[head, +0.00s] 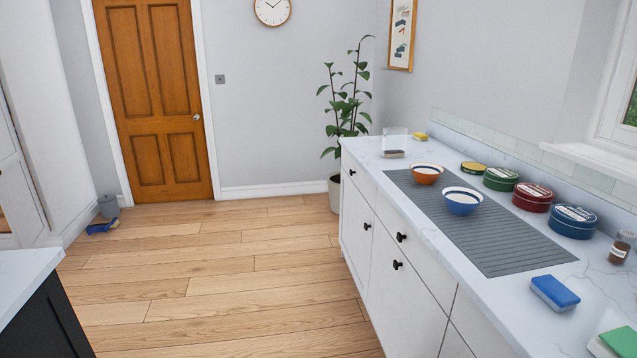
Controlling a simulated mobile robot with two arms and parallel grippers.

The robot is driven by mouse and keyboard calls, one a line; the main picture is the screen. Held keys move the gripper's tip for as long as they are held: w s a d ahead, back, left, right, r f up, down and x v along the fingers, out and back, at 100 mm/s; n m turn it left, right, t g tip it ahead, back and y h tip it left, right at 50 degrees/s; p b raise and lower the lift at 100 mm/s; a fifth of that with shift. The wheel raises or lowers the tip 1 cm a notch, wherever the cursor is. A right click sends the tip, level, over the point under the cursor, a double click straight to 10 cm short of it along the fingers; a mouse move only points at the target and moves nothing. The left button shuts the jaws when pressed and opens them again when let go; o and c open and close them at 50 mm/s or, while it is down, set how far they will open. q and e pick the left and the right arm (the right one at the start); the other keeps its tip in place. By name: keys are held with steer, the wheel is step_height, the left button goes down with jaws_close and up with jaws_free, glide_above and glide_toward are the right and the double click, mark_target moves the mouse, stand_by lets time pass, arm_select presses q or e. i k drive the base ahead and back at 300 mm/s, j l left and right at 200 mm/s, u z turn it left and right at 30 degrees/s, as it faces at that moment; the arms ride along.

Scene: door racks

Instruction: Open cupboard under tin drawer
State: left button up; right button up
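A run of white cabinets stands under the marble counter on the right. One drawer (413,257) with a black knob is above a cupboard door (402,301) with its own black knob; both are shut. To its left in the picture, a narrower drawer (357,189) is above another shut cupboard door (355,232). No label or open drawer shows which one is the tin drawer. Several round tins stand on the counter: a small yellow-lidded tin (473,168), a green tin (501,179), a red tin (533,197) and a blue tin (571,222). Neither of my grippers is in view.
The wooden floor (215,290) in front of the cabinets is clear. A dark island with a white top (25,270) stands at lower left. Two bowls (462,201) stand on the grey mat (505,252). A potted plant (336,192) stands beyond the counter.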

mark_target(356, 220)
steer(key=i+j+z, duration=0.3)
steer(key=i, duration=0.25)
steer(key=i+j+z, duration=0.25)
steer(key=i, duration=0.3)
